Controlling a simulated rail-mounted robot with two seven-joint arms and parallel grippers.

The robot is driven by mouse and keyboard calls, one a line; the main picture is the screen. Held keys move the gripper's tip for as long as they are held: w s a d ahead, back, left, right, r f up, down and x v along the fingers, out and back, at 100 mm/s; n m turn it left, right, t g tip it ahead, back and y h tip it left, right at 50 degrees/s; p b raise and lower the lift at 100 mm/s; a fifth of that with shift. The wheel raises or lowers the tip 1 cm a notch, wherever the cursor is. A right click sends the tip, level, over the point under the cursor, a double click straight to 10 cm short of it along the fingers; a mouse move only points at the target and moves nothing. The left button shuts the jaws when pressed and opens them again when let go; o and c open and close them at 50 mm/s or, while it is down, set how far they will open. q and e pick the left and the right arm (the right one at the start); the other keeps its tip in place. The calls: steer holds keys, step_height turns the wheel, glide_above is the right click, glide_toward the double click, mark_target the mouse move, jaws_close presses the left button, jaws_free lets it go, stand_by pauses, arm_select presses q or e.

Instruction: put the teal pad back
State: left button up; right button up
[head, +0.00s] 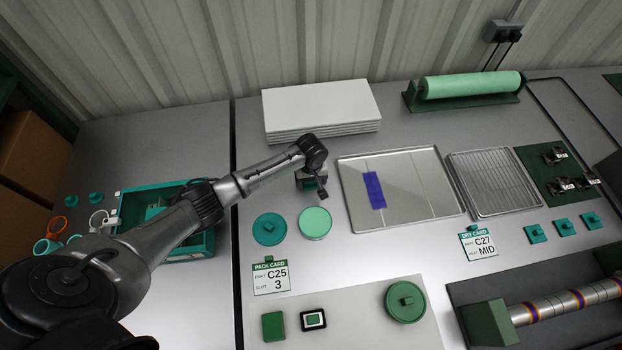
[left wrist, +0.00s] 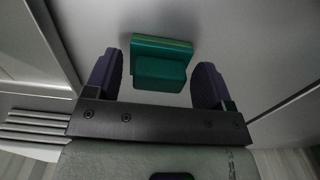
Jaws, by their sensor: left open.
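My left gripper (head: 318,188) hangs low over the bench in front of the white stack. In the left wrist view its two dark fingers (left wrist: 155,80) are open. A teal block (left wrist: 160,64), stepped in shape, lies between and just beyond the fingers, with gaps on both sides. It looks like the pad, but in the head view my gripper largely hides that spot. Three small teal square pads with knobs (head: 565,227) sit in a row at the right. My right gripper is not in view.
The white stack (head: 320,108) stands close behind my gripper. A teal disc (head: 268,229) and a pale green disc (head: 315,222) lie in front. A metal tray (head: 420,190) is to the right. A teal bin (head: 205,246) lies under my left arm.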

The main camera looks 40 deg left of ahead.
arm_select(q)
steer(key=shift+r+p, duration=1.6)
steer(key=shift+r, duration=4.55)
steer(key=s+d+f+m, duration=0.1)
steer(key=s+d, duration=0.1)
steer(key=s+d+f+m, duration=0.2)
steer(key=s+d, duration=0.1)
steer(key=s+d+f+m, duration=0.1)
steer(key=s+d+f, duration=0.1)
steer(key=s, duration=0.1)
steer(key=shift+s+d+t+h, duration=0.15)
steer(key=shift+d+t+h, duration=0.15)
steer(key=shift+t, duration=0.1)
steer(key=s+d+r+m+t, duration=0.1)
steer(key=s+m, duration=0.3)
steer(key=s, duration=0.7)
steer(key=s+d+r+m+t, duration=0.1)
steer(key=s+r+m, duration=0.3)
steer(key=s, duration=0.8)
steer(key=shift+s+d+t, duration=0.15)
steer(key=shift+d+t, duration=0.25)
steer(key=shift+d, duration=0.5)
